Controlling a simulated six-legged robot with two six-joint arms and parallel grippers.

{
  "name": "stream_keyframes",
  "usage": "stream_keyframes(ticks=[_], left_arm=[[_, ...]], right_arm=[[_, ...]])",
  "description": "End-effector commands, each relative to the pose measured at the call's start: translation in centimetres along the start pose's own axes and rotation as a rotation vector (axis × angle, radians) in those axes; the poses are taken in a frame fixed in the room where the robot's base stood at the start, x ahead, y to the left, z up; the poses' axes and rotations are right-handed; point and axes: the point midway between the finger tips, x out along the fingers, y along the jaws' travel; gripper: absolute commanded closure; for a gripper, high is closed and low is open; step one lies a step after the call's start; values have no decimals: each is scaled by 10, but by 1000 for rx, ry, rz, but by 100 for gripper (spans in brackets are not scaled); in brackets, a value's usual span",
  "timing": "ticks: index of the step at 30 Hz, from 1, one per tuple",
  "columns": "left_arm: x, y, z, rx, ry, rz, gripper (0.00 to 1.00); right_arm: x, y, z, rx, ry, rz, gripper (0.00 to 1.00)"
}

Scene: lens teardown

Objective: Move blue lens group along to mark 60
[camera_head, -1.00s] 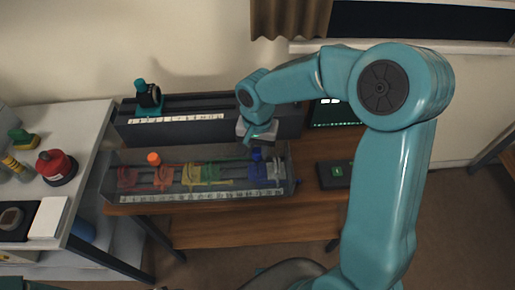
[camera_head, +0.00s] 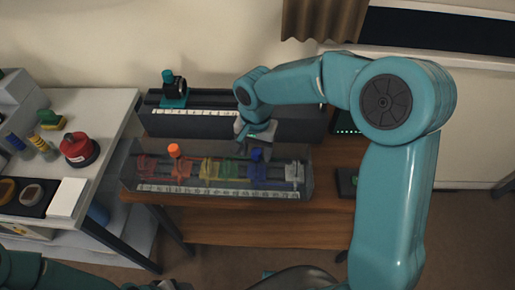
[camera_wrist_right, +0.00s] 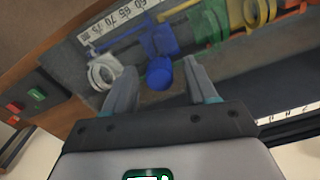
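The blue lens group (camera_head: 258,168) sits on the rail in the clear-walled bench trough, between the green group (camera_head: 230,170) and a pale grey one (camera_head: 294,173). My right gripper (camera_head: 258,141) is just above it, pointing down. In the right wrist view its fingers (camera_wrist_right: 160,77) are apart, with the blue knob (camera_wrist_right: 160,72) between their tips and a gap on each side. The scale strip (camera_wrist_right: 112,22) shows marks around 60 to 75; the exact mark of the blue group is unclear. My left arm shows at the bottom left, its gripper barely in frame.
Red, orange (camera_head: 174,151) and yellow groups stand further left on the rail. A dark long box (camera_head: 215,128) with a scale and teal device stands behind. A side table (camera_head: 118,108) at left holds a red round item (camera_head: 79,149) and a white block.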

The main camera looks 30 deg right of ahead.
Motion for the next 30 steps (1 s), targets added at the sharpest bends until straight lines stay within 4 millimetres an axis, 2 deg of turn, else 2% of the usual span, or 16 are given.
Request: stream_keyframes(ticks=[7,11,24,30], left_arm=[[0,0,0,0,0,0,43],[0,0,0,0,0,0,43],[-4,2,0,0,0,0,43],[-7,2,0,0,0,0,43]], right_arm=[[-1,0,0,0,1,-1,43],[-16,0,-1,2,4,-4,43],[-127,0,0,0,3,-5,43],[-156,0,0,0,2,-2,43]])
